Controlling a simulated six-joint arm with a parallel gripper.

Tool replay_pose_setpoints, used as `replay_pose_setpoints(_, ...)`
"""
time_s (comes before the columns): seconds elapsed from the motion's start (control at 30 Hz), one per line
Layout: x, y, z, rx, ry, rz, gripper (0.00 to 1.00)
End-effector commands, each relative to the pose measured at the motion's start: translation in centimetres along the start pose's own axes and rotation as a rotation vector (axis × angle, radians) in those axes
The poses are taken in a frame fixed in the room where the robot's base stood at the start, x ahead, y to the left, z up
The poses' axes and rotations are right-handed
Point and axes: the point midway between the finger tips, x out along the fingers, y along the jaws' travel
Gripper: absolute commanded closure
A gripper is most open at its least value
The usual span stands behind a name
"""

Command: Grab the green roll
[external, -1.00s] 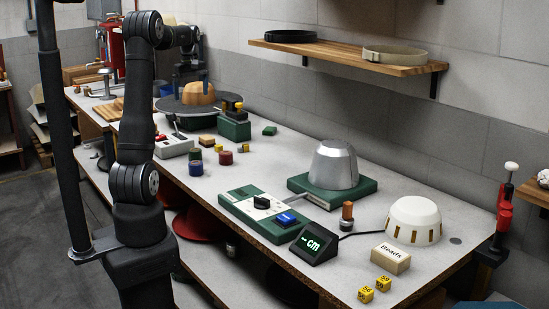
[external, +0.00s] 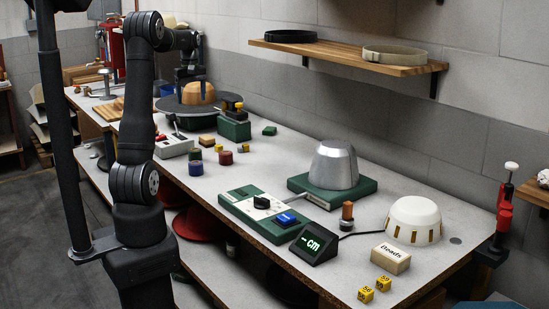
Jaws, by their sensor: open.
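The green roll (external: 195,154) stands on the bench in the external view, in a small group with a blue roll (external: 196,169) just in front of it and a red roll (external: 226,158) to its right. It looks small and dark green. My gripper (external: 190,82) hangs fingers down at the back, by the tan hat block (external: 199,93). It is open and well apart from the green roll, farther back and higher in the picture. The fingertips are small and dark, partly lost against the hat block.
The hat block stands on a dark round plate (external: 177,108). A grey control box (external: 174,147) and a green-based device (external: 234,129) flank the rolls. A green block (external: 270,131) lies to the right. A metal dome (external: 335,165) stands nearer. Bench between rolls and dome is mostly clear.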

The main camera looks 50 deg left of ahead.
Motion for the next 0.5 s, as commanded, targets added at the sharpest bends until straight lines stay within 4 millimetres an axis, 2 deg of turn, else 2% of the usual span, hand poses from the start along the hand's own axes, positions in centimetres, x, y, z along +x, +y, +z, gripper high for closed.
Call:
replay_pose_setpoints(0.1, 2.2, -0.1, 0.0, 0.163, -0.003, -0.002, 0.25)
replay_pose_setpoints(0.23, 4.0, -0.2, -0.1, 0.311, -0.002, -0.001, 0.25)
replay_pose_setpoints(0.37, 5.1, -0.3, 0.0, 0.380, -0.002, -0.001, 0.25)
replay_pose_setpoints(0.5, 7.2, -0.3, 0.0, 0.390, -0.003, -0.002, 0.25)
